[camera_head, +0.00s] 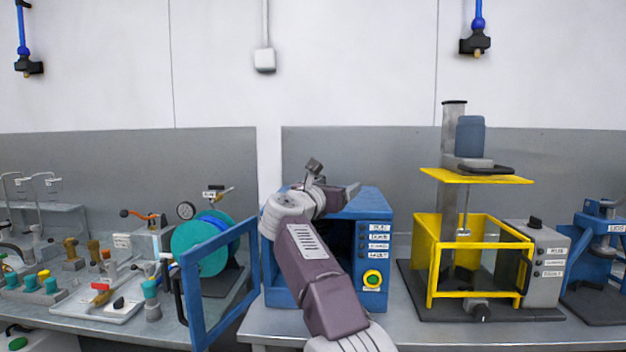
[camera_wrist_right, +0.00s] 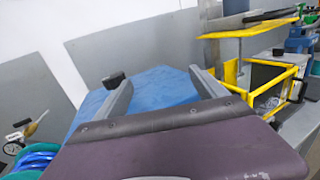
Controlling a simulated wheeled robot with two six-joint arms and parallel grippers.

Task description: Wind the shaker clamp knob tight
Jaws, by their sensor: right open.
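A blue box-shaped machine (camera_head: 374,205) stands at the middle of the bench, its hinged blue door frame (camera_head: 192,300) swung open to the left. I take it for the shaker. My right arm covers most of its open front, and I cannot make out a clamp knob inside. My right gripper (camera_head: 333,183) is above the top of this machine. In the wrist view the right gripper (camera_wrist_right: 157,80) is open, its fingers apart over the blue top (camera_wrist_right: 150,92), with nothing seen between them. A small dark block shows at the left finger's tip. My left gripper is not in view.
A teal drum (camera_head: 190,245) stands behind the open door. A yellow-framed mixer (camera_head: 432,262) stands to the right, its yellow plate (camera_head: 445,176) raised. A blue press (camera_head: 598,240) is at far right. Valves and fittings crowd the left bench.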

